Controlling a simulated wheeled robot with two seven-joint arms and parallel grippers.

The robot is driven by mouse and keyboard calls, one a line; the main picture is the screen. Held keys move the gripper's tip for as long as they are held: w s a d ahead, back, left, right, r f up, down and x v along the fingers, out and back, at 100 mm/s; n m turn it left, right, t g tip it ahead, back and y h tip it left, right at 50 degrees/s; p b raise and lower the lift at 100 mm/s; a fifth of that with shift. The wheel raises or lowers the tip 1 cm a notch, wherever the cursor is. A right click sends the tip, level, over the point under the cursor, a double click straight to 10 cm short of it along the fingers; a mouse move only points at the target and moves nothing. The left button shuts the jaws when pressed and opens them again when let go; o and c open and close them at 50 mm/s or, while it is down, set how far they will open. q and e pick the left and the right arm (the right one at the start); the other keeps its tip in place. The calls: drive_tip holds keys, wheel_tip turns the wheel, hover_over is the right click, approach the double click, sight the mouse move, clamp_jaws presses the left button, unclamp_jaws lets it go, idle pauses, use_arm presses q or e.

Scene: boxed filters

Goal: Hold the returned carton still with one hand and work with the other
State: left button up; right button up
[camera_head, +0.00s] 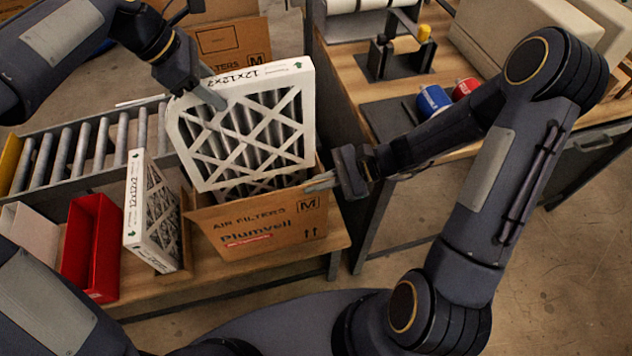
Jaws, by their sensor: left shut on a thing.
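The open cardboard carton (262,231), printed "AIR FILTERS Plumvell" and "M", stands on a wooden bench. A white-framed pleated filter (246,128) marked 12x12x2 stands tilted above and partly in the carton; its lower edge is hidden by the front wall. My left gripper (214,100) is shut on this filter at its upper left edge. My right gripper (320,183) has its fingertips at the carton's upper right edge; the gap between its fingers is not clear, and I cannot tell if it touches the wall. A second filter (152,213) stands upright left of the carton.
A red bin (91,248) and a white bin (34,235) are at the left. A roller conveyor (92,141) runs behind. Another carton (221,40) is at the back. A right-hand workbench (345,75) holds a blue roll (433,100), a red roll (465,88) and a dispenser.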

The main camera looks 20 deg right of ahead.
drive_tip(key=o, duration=0.5)
drive_tip(key=shift+d, duration=0.15)
drive_tip(key=v, duration=1.1)
drive_tip(key=shift+s+d+r, duration=0.1)
drive_tip(key=shift+d+r, duration=0.05)
drive_tip(key=shift+d, duration=0.2)
